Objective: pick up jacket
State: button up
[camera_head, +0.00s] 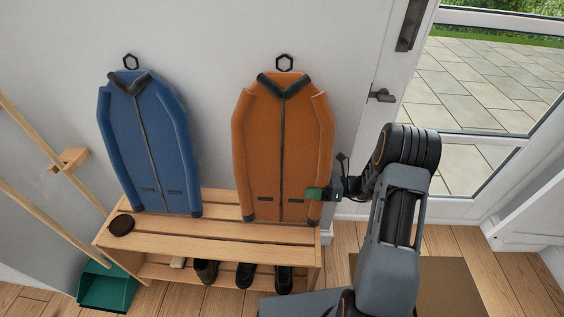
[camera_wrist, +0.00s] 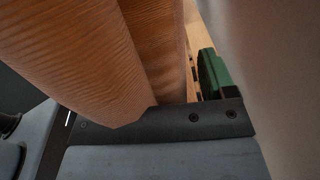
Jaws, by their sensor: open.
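An orange jacket (camera_head: 284,150) with a dark collar hangs upright on the wall, its lower edge near the bench. A blue jacket (camera_head: 150,145) hangs to its left. My gripper (camera_head: 318,193) is open at the lower right edge of the orange jacket, its green-padded tip by the sleeve's end. In the wrist view the ribbed orange jacket (camera_wrist: 85,55) fills the upper left, very close. A green and black finger (camera_wrist: 212,75) shows between the jacket and the pale wall. I cannot tell whether the jacket is touched, and the other finger is hidden.
A wooden bench (camera_head: 225,228) stands below the jackets, with dark shoes (camera_head: 245,275) on its lower shelf and a round dark brown item (camera_head: 121,225) on top. Wooden poles and a green dustpan (camera_head: 108,287) are at left. A glazed door (camera_head: 500,110) is at right.

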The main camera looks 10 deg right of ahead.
jog(key=c, duration=1.3)
jog(key=shift+r, duration=0.1)
